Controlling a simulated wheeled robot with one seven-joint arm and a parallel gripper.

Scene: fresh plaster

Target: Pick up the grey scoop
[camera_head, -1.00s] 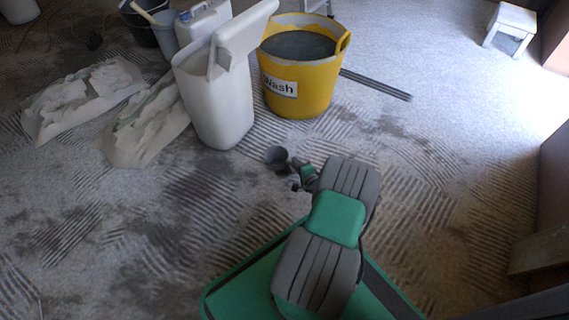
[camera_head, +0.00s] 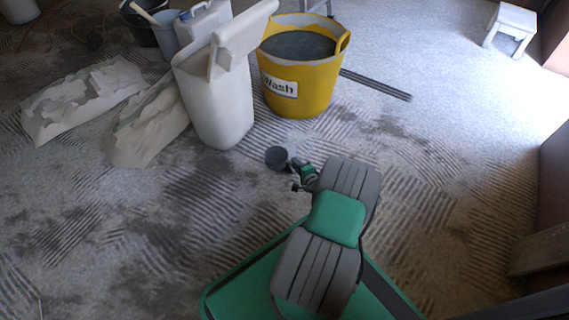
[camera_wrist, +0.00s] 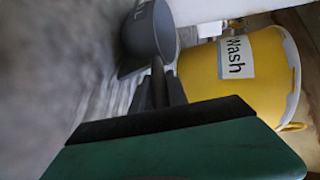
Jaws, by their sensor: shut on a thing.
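The grey scoop (camera_head: 277,157) is a dark grey, rounded cup at the end of my arm, low over the floor in the head view. In the wrist view the scoop (camera_wrist: 150,38) fills the upper middle, beyond the fingers. My gripper (camera_head: 300,171) is shut on the scoop's handle. The fingers also show in the wrist view (camera_wrist: 160,90), with the handle between them. Part of the handle is hidden by the fingers. I cannot tell whether the scoop touches the floor.
A yellow tub (camera_head: 300,98) labelled "Wash" and a tall white bin (camera_head: 225,115) stand just beyond the scoop. Torn white bags (camera_head: 150,125) lie to the left. Dark bars (camera_head: 376,85) lie right of the tub. A white stool (camera_head: 511,25) stands far right. Open ribbed floor lies between.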

